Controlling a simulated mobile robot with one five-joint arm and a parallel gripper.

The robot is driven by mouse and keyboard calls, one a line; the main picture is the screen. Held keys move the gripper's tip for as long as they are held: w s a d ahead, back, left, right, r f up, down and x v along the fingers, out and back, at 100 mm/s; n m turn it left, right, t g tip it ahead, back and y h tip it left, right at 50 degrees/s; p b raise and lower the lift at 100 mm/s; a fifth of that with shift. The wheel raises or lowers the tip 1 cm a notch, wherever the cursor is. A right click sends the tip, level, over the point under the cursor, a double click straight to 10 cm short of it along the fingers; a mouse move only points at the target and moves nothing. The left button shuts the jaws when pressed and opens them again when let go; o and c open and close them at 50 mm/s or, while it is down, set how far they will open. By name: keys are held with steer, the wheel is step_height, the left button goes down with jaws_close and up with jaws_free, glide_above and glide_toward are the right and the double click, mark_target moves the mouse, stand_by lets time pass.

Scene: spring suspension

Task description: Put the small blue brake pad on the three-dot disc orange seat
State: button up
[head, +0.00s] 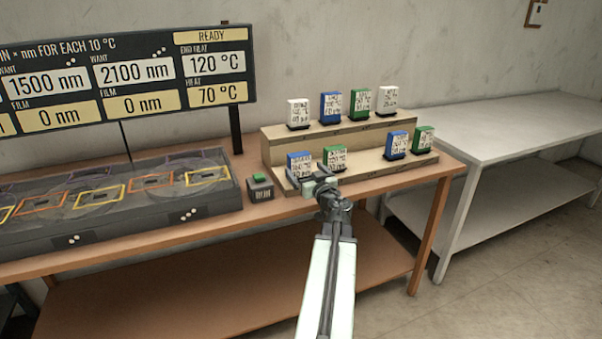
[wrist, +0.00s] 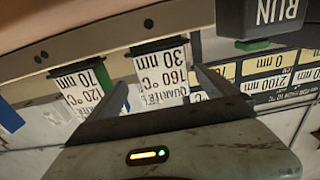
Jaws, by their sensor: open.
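Three blocks have blue tops: one at front left of the stepped stand (head: 299,162), one on its upper step (head: 331,107), and one at front right (head: 397,145). They look alike, and I cannot tell which is the small brake pad. My gripper (head: 307,177) is open in front of the front-left blue block. In the wrist view its label, with 160 °C and 30 nm (wrist: 160,82), shows between the open fingers; its top is hidden. The orange seat (head: 150,188) lies in the covered-looking grey tray, above the three dots (head: 189,215) on the tray's front.
Green-topped (head: 335,158) and white (head: 298,112) blocks share the wooden stand (head: 380,162). The green block stands close right of the gripper. A RUN button box (head: 261,188) sits between tray and stand. A display board (head: 120,80) stands behind the tray.

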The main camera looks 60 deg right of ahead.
steer(key=shift+w+d+r, duration=0.1)
steer(key=shift+w+r, duration=0.05)
steer(key=shift+w, duration=0.05)
steer(key=x, duration=0.7)
steer(key=shift+w, duration=0.25)
steer(key=c, duration=2)
steer(key=shift+r+p, duration=0.1)
steer(key=shift+p, duration=0.25)
step_height(320, 180, up, 12)
steer(key=p, duration=1.2)
steer(key=shift+r, duration=0.15)
